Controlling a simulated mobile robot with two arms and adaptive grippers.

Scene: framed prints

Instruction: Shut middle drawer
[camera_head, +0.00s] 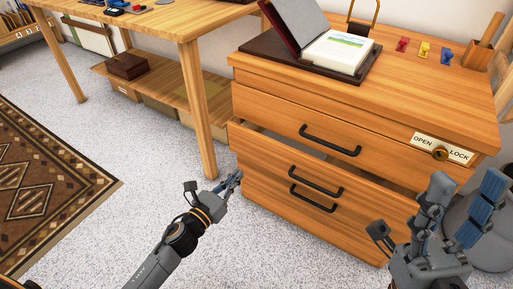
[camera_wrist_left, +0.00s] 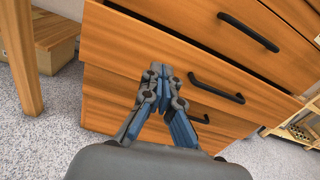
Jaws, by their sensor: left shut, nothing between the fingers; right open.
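The wooden cabinet's middle drawer (camera_head: 270,160) stands partly pulled out, with a gap showing above its front. Its black bar handle (camera_head: 316,181) faces me. In the left wrist view the middle drawer front (camera_wrist_left: 125,45) and its handle (camera_wrist_left: 217,88) also show. My left gripper (camera_head: 236,176) is shut and empty, beside the left end of the drawer front. In the left wrist view its fingertips (camera_wrist_left: 163,70) overlap the drawer front, left of the handle; I cannot tell whether they touch. My right gripper (camera_head: 467,188) is open and empty at the cabinet's right front.
The top drawer (camera_head: 280,108) looks shut, with an OPEN/LOCK knob (camera_head: 440,154) at its right. The bottom drawer handle (camera_head: 313,198) is just below. An open book box (camera_head: 335,50) and coloured pieces lie on the cabinet top. A wooden table (camera_head: 190,30) stands left. Carpet in front is clear.

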